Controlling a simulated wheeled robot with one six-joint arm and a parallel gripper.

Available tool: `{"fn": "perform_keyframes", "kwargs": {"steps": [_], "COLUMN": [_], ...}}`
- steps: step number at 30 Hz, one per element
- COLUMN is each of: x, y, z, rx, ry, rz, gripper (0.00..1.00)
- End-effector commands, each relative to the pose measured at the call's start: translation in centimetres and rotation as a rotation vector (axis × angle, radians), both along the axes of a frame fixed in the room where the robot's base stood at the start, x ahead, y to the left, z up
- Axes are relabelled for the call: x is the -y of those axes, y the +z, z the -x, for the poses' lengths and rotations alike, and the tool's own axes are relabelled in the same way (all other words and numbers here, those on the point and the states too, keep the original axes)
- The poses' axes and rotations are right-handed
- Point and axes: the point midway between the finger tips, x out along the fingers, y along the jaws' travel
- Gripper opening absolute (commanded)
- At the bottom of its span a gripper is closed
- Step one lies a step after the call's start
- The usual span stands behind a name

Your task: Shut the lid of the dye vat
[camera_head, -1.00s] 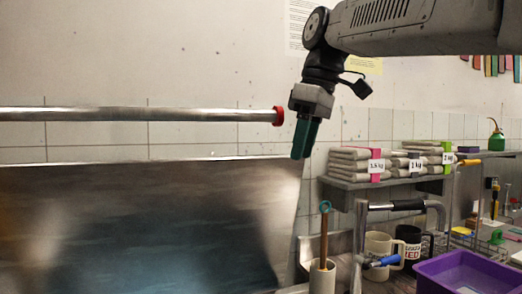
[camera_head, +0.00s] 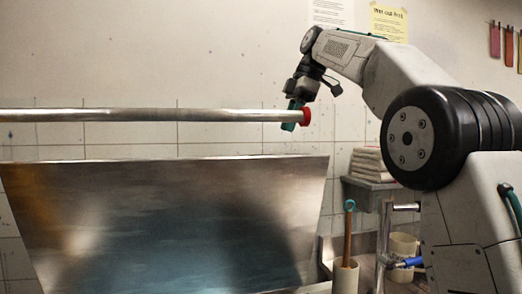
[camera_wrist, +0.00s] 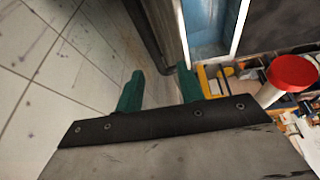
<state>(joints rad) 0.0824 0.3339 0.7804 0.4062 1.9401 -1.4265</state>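The dye vat's lid appears to be the large steel panel (camera_head: 170,215), tilted up and open in the head view. A horizontal metal bar (camera_head: 150,115) with a red end cap (camera_head: 305,117) spans in front of the wall above the panel; whether it joins the lid I cannot tell. My gripper (camera_head: 289,126) is behind the bar, just left of the cap, its teal fingers partly hidden by it. In the wrist view my gripper (camera_wrist: 159,88) has its fingers apart with nothing between them. The red cap (camera_wrist: 292,73) shows to their right.
A pale holder (camera_head: 345,276) with a wooden-handled tool stands right of the panel. My arm covers much of the right side.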

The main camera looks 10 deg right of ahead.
Motion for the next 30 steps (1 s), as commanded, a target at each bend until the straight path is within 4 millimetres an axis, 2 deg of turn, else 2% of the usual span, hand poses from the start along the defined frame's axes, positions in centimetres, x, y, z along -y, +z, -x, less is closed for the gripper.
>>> {"fn": "perform_keyframes", "kwargs": {"steps": [3,8,21,30], "x": [0.9,0.7,-1.7,-2.0], "y": [-0.3,-1.1,-6.6,-7.4], "z": [-1.2,-1.5,-1.9,-2.0], "rx": [0.017,0.022,0.022,0.022], "ry": [0.052,0.070,0.069,0.068], "rz": [-0.013,-0.016,-0.015,-0.014], "gripper": [0.38,0.38,0.38,0.38]}}
